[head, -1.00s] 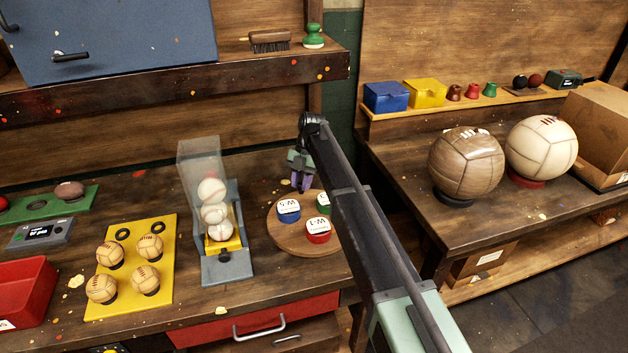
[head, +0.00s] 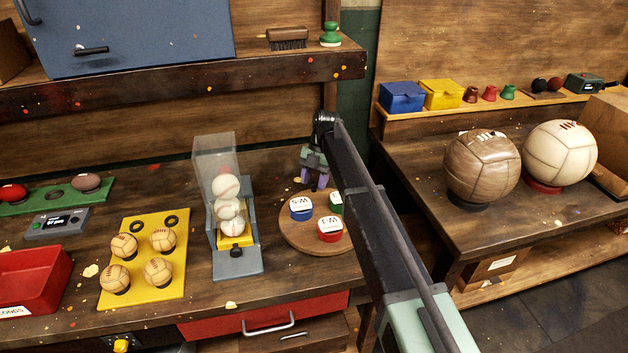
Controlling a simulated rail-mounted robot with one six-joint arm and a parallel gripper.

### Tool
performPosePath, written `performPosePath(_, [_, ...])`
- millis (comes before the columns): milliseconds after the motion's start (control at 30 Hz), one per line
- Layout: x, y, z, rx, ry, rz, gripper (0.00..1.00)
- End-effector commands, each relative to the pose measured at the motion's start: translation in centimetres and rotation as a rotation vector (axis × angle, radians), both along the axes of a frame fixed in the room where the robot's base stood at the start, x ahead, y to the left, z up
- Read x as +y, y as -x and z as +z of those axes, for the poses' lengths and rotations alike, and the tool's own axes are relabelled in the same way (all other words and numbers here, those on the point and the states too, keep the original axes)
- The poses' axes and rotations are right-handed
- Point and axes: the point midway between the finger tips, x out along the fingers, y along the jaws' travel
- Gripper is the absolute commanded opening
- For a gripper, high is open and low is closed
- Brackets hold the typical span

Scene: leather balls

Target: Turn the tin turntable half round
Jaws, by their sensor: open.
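The tin turntable (head: 291,235) is a round wooden disc on the bench, right of the ball dispenser. On it stand a blue tin (head: 300,208) at the left, a red tin (head: 330,230) at the front and a green tin (head: 336,203) at the right, partly hidden by my arm. The tins have white labelled lids. My gripper (head: 312,184) points down over the back of the turntable, behind the blue tin, its purple fingers apart and empty. I cannot tell whether the fingertips touch the disc. My arm hides the turntable's right edge.
A clear-fronted dispenser (head: 236,262) with stacked white balls stands close left of the turntable. A yellow board (head: 140,291) with small balls lies farther left. A shelf (head: 200,88) runs above the bench. Two large balls stand on the right bench (head: 480,232).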

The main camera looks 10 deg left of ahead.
Motion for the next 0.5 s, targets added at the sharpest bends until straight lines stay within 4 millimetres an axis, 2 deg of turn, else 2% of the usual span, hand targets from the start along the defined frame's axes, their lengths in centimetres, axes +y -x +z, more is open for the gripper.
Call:
performPosePath(300, [-0.7, -2.1, 6.2, 0.0, 0.0, 0.0, 0.5])
performPosePath(400, [-0.8, -2.6, 7.1, 0.0, 0.0, 0.0, 0.5])
performPosePath(500, [-0.9, -2.7, 7.0, 0.0, 0.0, 0.0, 0.5])
